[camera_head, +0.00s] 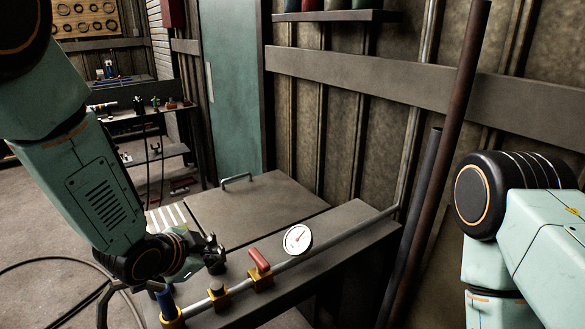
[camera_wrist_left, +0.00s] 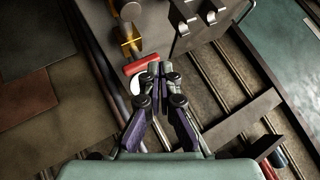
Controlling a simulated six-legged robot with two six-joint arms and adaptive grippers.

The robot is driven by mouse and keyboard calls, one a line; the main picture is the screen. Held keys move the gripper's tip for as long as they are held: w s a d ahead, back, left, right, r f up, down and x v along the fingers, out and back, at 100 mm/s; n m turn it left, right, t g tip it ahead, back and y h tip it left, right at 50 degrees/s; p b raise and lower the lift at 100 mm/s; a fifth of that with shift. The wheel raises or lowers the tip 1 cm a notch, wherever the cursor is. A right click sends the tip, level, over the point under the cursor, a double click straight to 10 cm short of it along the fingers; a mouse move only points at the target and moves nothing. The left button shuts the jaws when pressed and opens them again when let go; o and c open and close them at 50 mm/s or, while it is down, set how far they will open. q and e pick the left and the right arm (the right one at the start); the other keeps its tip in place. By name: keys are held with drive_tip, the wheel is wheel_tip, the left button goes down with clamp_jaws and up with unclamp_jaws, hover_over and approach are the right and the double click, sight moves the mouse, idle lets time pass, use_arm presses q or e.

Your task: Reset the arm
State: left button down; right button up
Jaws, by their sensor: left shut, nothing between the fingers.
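My left arm comes in from the left in the head view, and its gripper (camera_head: 212,252) is above the near end of the bench, close to the pipe. In the left wrist view the gripper's fingers (camera_wrist_left: 162,72) are together with nothing between them. Past the fingertips there is a red valve handle (camera_wrist_left: 142,65), and the white gauge (camera_wrist_left: 136,82) is partly hidden by the fingers. My right arm shows at the right of the head view; its gripper is outside the picture.
The red valve handle (camera_head: 259,260), dial gauge (camera_head: 298,239) and blue handle (camera_head: 166,302) sit along the pipe on the bench (camera_head: 345,232). A rusty upright pipe (camera_head: 440,150) leans near my right arm. A teal door (camera_head: 233,90) and cluttered shelves (camera_head: 150,115) stand behind. A cable lies on the floor.

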use_arm(q)
drive_tip(key=s+a+f+n+g+y+b, duration=0.1)
drive_tip(key=s+a+f+n+g+b, duration=0.1)
drive_tip(key=s+f, duration=1)
drive_tip(key=s+a+f+n+g+y+b, duration=0.1)
drive_tip(key=s+f+n+g+b, duration=0.3)
drive_tip(key=s+f, duration=0.8)
drive_tip(key=s+a+f+n+g+y+b, duration=0.1)
drive_tip(key=s+a+f+n+g+b, duration=0.1)
drive_tip(key=s+f+n+b, duration=0.4)
drive_tip(key=s+a+f+b, duration=0.1)
drive_tip(key=s+f+b, duration=0.2)
drive_tip(key=s+f, duration=0.3)
drive_tip(key=shift+s+a+f+g+b, duration=0.3)
drive_tip(key=shift+s+f+g+b, duration=0.1)
drive_tip(key=shift+f, duration=0.4)
drive_tip(key=shift+w, duration=0.1)
